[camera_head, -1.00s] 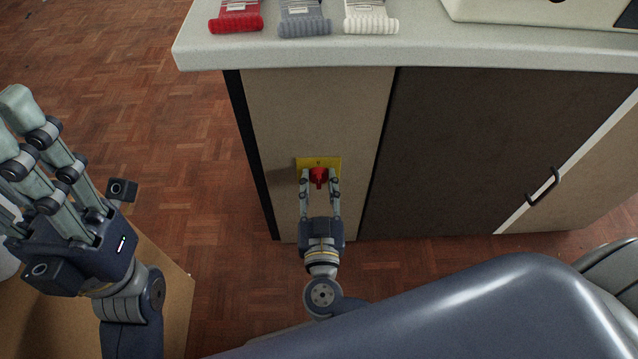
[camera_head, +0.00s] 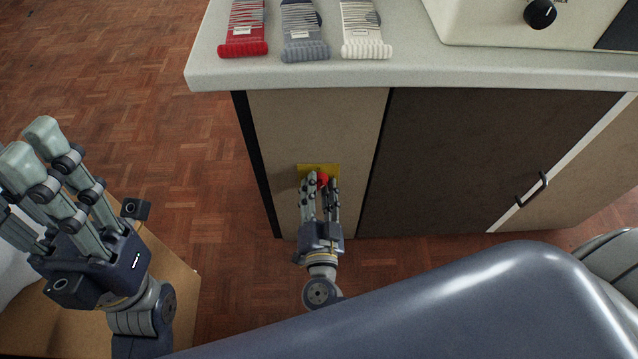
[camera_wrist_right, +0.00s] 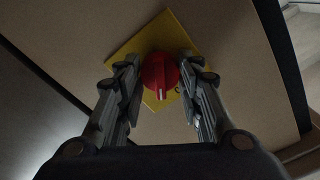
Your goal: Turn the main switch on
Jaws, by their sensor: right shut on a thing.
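The main switch is a red rotary knob (camera_wrist_right: 160,75) on a yellow plate (camera_wrist_right: 128,52), mounted on the beige cabinet panel. The plate also shows in the head view (camera_head: 318,170), where the fingers partly cover the knob. My right gripper (camera_head: 320,182) is at the switch, its fingers on either side of the knob and shut on it. In the wrist view the knob's white mark points down in the picture, and the plate looks tilted. My left gripper (camera_head: 30,150) is raised at the left, away from the switch; its finger gap is unclear.
A pale countertop (camera_head: 420,72) overhangs the cabinet, with red (camera_head: 243,48), grey (camera_head: 305,50) and white (camera_head: 366,48) thread bundles near its edge. A cream machine with a black knob (camera_head: 540,13) stands at the right.

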